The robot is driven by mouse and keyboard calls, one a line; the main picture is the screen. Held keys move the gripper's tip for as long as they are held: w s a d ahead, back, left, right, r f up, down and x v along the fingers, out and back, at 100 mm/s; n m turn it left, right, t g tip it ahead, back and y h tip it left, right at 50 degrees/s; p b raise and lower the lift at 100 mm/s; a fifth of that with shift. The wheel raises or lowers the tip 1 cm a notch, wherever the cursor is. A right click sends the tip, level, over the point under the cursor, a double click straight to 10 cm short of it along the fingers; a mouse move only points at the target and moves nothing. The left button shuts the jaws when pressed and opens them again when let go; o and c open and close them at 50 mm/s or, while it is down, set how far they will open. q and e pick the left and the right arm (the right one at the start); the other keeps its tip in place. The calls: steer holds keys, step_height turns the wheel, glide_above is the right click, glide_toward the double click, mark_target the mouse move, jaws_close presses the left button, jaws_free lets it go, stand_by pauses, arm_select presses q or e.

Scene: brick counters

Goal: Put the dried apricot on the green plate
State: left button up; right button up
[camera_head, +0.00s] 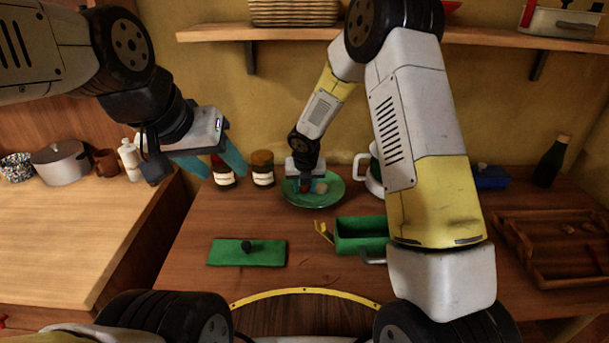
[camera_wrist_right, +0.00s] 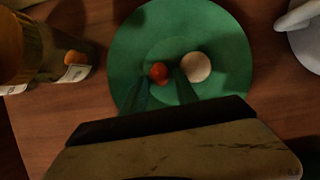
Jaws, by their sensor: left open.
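The green plate (camera_head: 334,195) lies at the back of the counter. It fills the upper middle of the right wrist view (camera_wrist_right: 226,62). The dried apricot looks like a small orange-red lump (camera_wrist_right: 159,72) on the plate, beside a round beige item (camera_wrist_right: 196,67). My right gripper (camera_head: 306,184) points down over the plate. In the right wrist view its fingers (camera_wrist_right: 160,88) are apart, with the orange-red lump between and just beyond the tips; a gap shows on both sides. My left gripper (camera_head: 214,166) is open and empty, raised at left above the counter.
Two jars (camera_head: 262,170) stand left of the plate and a white-handled vessel (camera_head: 371,182) right of it. A green box (camera_head: 360,232) and its green lid (camera_head: 228,253) lie nearer. A wooden tray (camera_head: 510,232) and a dark bottle (camera_head: 551,162) are at right. A shelf (camera_head: 290,33) hangs above.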

steer(key=s+d+r+m, duration=0.3)
steer(key=s+r+m, duration=0.15)
steer(key=r, duration=0.45)
steer(key=s+d+r+m, duration=0.3)
steer(key=s+r+m, duration=0.15)
steer(key=r, duration=0.55)
steer(key=s+d+r+m, duration=0.2)
steer(key=s+r+m, duration=0.1)
steer(key=s+m, duration=0.4)
steer(key=s+d+r+m+t+y, duration=0.1)
steer(key=s+d+r+m, duration=0.2)
steer(key=s+m, duration=0.5)
steer(key=s+d+r+m+y, duration=0.1)
steer(key=s+d+r+m, duration=0.2)
steer(key=s+m, duration=0.5)
steer(key=shift+r+m+t, duration=0.15)
steer(key=shift+m+t, duration=0.15)
steer(key=shift+m, duration=1.7)
steer(key=shift+d, duration=0.1)
